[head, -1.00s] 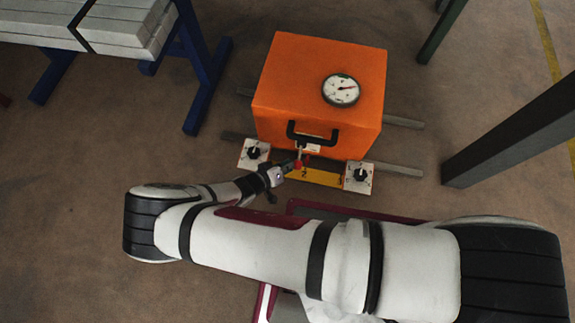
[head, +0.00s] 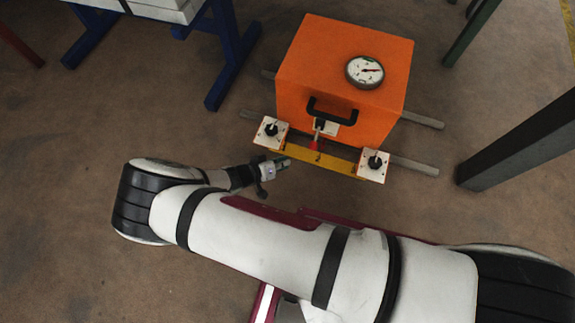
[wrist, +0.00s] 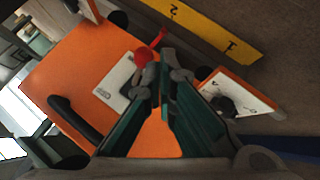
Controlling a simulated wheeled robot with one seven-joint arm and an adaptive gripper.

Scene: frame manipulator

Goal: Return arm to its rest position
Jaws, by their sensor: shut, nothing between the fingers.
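My gripper (head: 283,163) is shut and empty at the end of my arm, left of the orange box (head: 340,60) and apart from it in the head view. In the wrist view my gripper (wrist: 166,62) has its green fingers together, pointing toward the box front. The box has a round gauge (head: 365,71) on top and a black handle (head: 332,112) on its front. My arm (head: 255,220) reaches across the lower part of the head view.
A dark post (head: 520,140) stands at right. A blue-legged trestle (head: 230,60) stands at upper left. Floor left of my arm is clear.

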